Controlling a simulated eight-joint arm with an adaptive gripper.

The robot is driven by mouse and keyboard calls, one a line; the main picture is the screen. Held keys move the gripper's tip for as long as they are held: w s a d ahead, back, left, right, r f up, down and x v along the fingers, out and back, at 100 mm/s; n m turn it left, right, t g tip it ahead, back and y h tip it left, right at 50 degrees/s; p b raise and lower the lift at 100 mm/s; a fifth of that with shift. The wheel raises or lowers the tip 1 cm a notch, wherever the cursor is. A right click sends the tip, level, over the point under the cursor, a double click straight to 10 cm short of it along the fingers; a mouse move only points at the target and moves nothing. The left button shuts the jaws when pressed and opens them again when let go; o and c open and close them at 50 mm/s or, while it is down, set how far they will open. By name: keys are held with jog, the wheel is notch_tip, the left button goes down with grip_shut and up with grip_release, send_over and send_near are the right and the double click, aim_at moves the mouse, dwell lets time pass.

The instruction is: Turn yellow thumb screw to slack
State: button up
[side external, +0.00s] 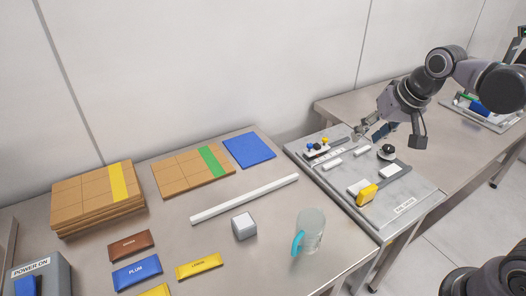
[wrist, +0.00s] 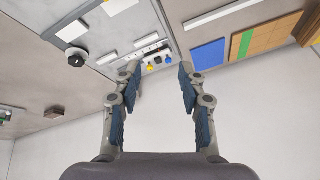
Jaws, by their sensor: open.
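A small yellow knob, which looks like the yellow thumb screw (side external: 325,147), sits on a small block with blue and black knobs at the back left of the grey panel (side external: 410,220). The yellow knob (wrist: 151,68) also shows in the wrist view, near the left fingertip in the picture. My gripper (side external: 373,130) is open and empty above the back of the panel, to the right of the knobs and apart from them. In the wrist view my gripper (wrist: 159,72) has its two blue-padded fingers spread, with the knob block seen beyond them.
A black round knob (side external: 387,152) and a larger yellow part (side external: 367,194) stand on the panel. A white bar (side external: 245,200), a glass with a blue handle (side external: 311,232), a grey cube (side external: 244,226) and a blue mat (side external: 249,151) lie on the table to the left.

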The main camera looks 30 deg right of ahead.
jog(key=w+d+r+m+g, duration=0.1)
jog(key=w+d+r+m, duration=0.1)
jog(key=w+m, duration=0.35)
jog(key=m+g, duration=0.4)
jog(key=m, duration=0.7)
send_over(325, 138)
notch_tip(325, 138, down, 8)
jog(key=shift+n, duration=0.25)
notch_tip(325, 138, down, 10)
jog(key=shift+f, duration=0.2)
grip_shut()
